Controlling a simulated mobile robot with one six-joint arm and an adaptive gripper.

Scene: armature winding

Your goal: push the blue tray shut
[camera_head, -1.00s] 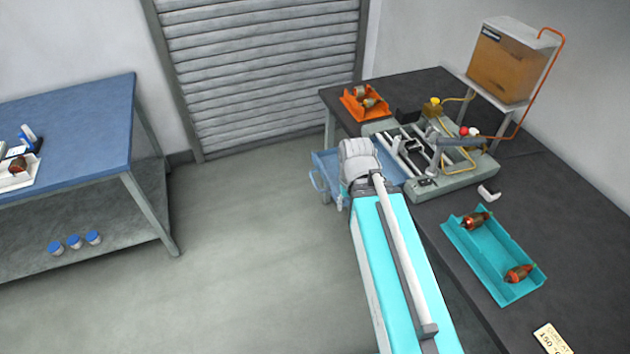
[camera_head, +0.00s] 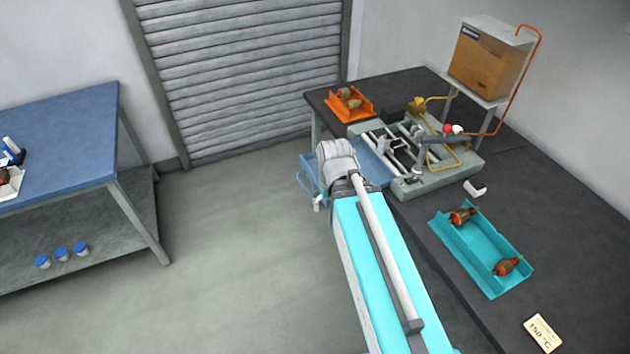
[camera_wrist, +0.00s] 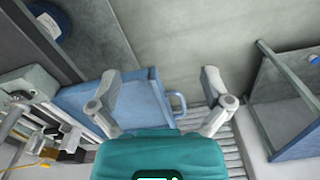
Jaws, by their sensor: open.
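The blue tray (camera_head: 372,166) sticks out from the left side of the grey winding machine (camera_head: 440,172), past the bench edge. Its handle (camera_head: 300,184) is at its outer end. In the wrist view the tray (camera_wrist: 78,97) lies at the left, with its handle (camera_wrist: 180,104) on the right end. My gripper (camera_wrist: 158,80) is open and empty. Its left finger overlaps the tray in the picture and its right finger is over bare floor beyond the handle. I cannot tell whether it touches. In the head view my arm hides the middle of the tray and most of my gripper.
On the dark bench (camera_head: 560,240) are an orange tray (camera_head: 366,113), a teal tray (camera_head: 455,250) with two armatures and a boxed stand (camera_head: 490,62). A blue-topped table (camera_head: 60,140) stands at the left. The floor (camera_head: 230,260) between is clear. A roller shutter (camera_head: 240,70) is behind.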

